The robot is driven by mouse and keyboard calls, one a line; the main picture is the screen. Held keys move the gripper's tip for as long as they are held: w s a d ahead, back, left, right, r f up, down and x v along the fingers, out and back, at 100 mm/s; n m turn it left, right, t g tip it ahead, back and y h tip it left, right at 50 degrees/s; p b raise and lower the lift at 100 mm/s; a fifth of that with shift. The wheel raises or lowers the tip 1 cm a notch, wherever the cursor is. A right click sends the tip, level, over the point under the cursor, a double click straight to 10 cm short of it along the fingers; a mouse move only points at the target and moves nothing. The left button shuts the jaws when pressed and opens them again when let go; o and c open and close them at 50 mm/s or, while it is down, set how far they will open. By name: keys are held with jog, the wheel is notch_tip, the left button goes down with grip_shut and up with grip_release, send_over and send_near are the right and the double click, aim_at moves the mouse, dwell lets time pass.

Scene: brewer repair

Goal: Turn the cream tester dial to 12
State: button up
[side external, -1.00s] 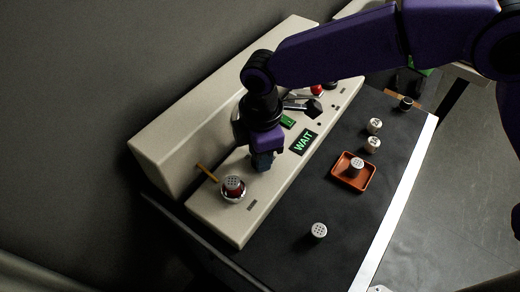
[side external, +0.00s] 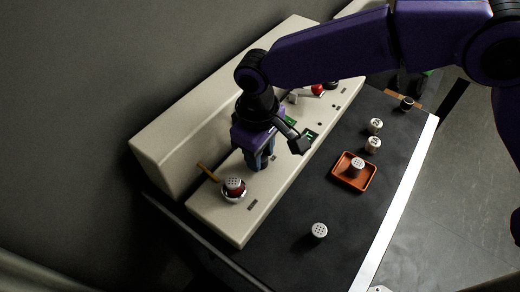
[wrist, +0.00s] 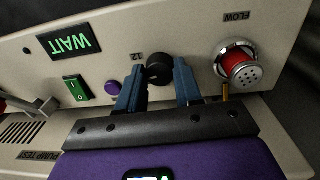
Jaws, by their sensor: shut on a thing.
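The cream tester (side external: 215,212) is a long console with a sloping back. Its dial (wrist: 158,70) is a round black knob on the panel, with a printed 12 (wrist: 137,56) beside it in the wrist view. My gripper (wrist: 159,66) has its two blue fingers on either side of the dial and is shut on it. In the side view my gripper (side external: 262,164) points down at the panel and hides the dial. I cannot make out a pointer clearly enough to read the setting.
A FLOW socket (wrist: 238,66) holds a red, white-topped cartridge close to the dial. A green WAIT display (wrist: 69,43), green switch (wrist: 76,88) and purple button (wrist: 113,88) are on the other side. An orange tray (side external: 343,177) and several small cylinders stand on the dark mat.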

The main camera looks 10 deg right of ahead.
jog(key=m, duration=0.4)
jog(key=shift+m, duration=0.3)
jog(key=shift+w+m, duration=0.1)
jog(key=shift+m, duration=1.8)
jog(key=o, duration=1)
jog(key=shift+o, duration=0.2)
jog(key=shift+r, duration=0.1)
notch_tip(320, 180, up, 17)
jog(key=shift+a+r, duration=0.15)
jog(key=shift+a, duration=0.25)
